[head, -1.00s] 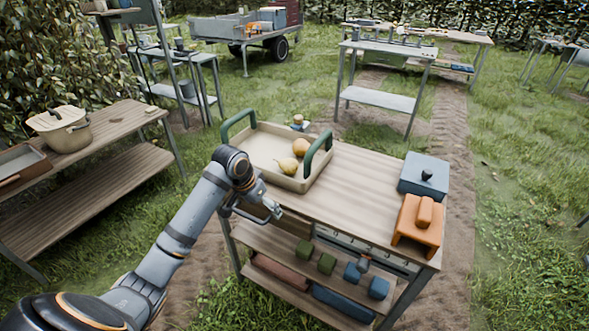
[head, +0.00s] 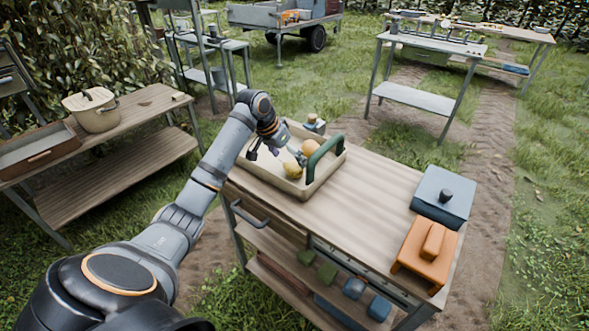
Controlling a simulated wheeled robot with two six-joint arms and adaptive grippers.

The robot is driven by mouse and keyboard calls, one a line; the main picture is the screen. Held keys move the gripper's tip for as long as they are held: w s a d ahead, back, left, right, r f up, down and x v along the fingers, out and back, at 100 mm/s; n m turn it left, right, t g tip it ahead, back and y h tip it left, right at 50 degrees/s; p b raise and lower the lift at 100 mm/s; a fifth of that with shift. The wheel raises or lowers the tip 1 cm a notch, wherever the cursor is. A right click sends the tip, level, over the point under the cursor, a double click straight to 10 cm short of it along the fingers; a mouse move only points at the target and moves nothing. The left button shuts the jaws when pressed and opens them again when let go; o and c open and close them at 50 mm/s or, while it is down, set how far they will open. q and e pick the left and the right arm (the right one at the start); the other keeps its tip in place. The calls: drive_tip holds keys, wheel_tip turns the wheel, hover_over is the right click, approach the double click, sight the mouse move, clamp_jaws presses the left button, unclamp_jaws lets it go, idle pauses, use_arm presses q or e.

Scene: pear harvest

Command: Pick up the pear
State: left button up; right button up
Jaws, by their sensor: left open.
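A yellow pear (head: 293,170) lies in a shallow beige tray (head: 309,188) on the wooden workbench. A rounder orange-yellow fruit (head: 312,147) lies behind it, close to the tray's green handle (head: 325,151). My left gripper (head: 277,156) is open over the left part of the tray, just left of the pear. One finger shows close to the pear; I cannot tell whether it touches. My right gripper is not in view.
On the bench's right end are a blue-grey box (head: 443,191) with a dark knob and an orange block-shaped object (head: 424,255). The bench top (head: 368,200) between tray and box is clear. A side bench (head: 120,118) with a beige pot (head: 92,110) stands left.

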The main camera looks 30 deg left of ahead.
sight(290, 163)
use_arm(q)
drive_tip(key=shift+w+f, duration=0.15)
drive_tip(key=shift+f, duration=0.5)
drive_tip(key=x, duration=0.4)
drive_tip(key=shift+a, duration=0.25)
drive_tip(key=shift+r, duration=0.1)
drive_tip(key=shift+c, duration=0.2)
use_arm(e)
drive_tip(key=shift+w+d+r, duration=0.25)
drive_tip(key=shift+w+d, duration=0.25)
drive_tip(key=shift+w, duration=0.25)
use_arm(q)
drive_tip(key=shift+c, duration=1.3)
drive_tip(key=c, duration=1)
drive_tip(key=shift+c, duration=0.2)
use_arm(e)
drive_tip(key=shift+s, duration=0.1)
